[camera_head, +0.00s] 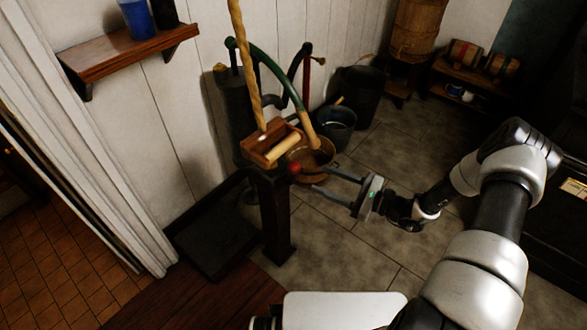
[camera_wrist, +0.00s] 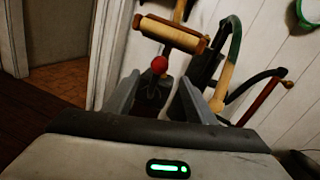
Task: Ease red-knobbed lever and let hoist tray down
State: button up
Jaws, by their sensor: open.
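The red knob (camera_head: 294,168) of the lever is beside a wooden winch box with a pale roller (camera_head: 281,149), on top of a dark post (camera_head: 276,215). In the wrist view the red knob (camera_wrist: 159,65) shows just beyond and between my fingertips. My gripper (camera_head: 322,179) is open and empty, its fingers pointing at the knob from the right; I see no contact. In the wrist view the gripper (camera_wrist: 157,98) frames the dark post below the knob. A thick rope (camera_head: 247,70) runs up from the winch box. I cannot make out the hoist tray for certain.
A dark low platform (camera_head: 215,238) lies left of the post. A wall shelf (camera_head: 130,50) is upper left. Floor right of the post is clear.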

aim_at(294, 168)
jog(key=b+x, duration=0.1)
jog(key=x, duration=1)
jog(key=shift+a, duration=0.15)
grip_shut()
